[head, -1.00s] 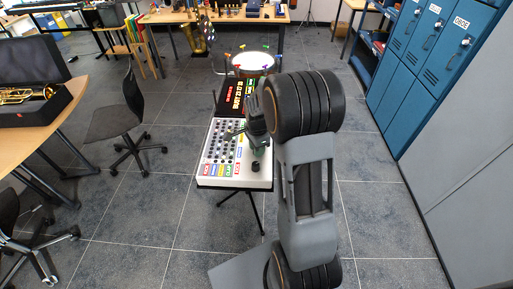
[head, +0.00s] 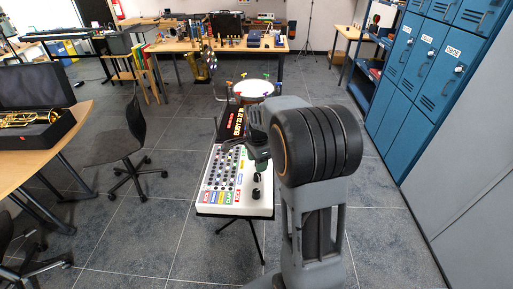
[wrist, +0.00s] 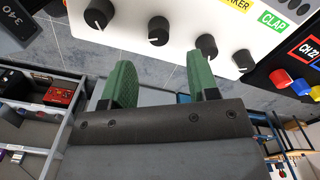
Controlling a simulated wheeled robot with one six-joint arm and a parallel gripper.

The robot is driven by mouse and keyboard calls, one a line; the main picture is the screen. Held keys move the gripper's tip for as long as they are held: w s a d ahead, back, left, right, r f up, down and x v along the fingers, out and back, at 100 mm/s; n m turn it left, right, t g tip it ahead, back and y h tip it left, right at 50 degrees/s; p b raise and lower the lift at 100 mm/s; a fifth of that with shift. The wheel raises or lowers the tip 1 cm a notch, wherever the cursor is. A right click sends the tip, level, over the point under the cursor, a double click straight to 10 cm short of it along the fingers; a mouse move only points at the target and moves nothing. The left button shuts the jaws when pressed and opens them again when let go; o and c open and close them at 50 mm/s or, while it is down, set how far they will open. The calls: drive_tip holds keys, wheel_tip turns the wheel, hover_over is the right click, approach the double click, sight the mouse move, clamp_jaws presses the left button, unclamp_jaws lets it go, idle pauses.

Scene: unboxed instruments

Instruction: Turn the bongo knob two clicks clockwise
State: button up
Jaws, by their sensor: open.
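The white instrument panel (head: 235,209) stands on a stand, with rows of small knobs and coloured labels. In the head view, two larger black knobs show near its right side, the upper knob (head: 257,177) and the lower knob (head: 256,192). The wrist view shows several black knobs in a slanting row, among them a left one (wrist: 98,14), a middle one (wrist: 158,30) and a right one (wrist: 206,46). A green CLAP label (wrist: 272,21) is readable; no bongo label is. My gripper (wrist: 160,60) is open and empty, its green fingers apart near the knobs. Contact cannot be told.
A dark unit with red lettering (head: 235,122) sits behind the panel, and a drum (head: 254,88) stands beyond it. A black chair (head: 127,145) is at left, blue lockers (head: 415,80) at right.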

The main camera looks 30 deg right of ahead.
wheel_tip(320, 180, up, 7)
idle(0.3)
idle(0.5)
drive_tip(key=s+a+n+t, duration=0.2)
drive_tip(key=s+a+n, duration=0.3)
drive_tip(key=s+n, duration=0.3)
drive_tip(key=s+a+n+t, duration=0.1)
drive_tip(key=s+a+n, duration=0.4)
drive_tip(key=s+n, duration=0.3)
drive_tip(key=shift+f+n+t, duration=0.3)
drive_tip(key=shift+n+t, duration=0.1)
drive_tip(key=shift+n, duration=0.6)
drive_tip(key=shift+s+d, duration=0.1)
drive_tip(key=shift+d, duration=0.05)
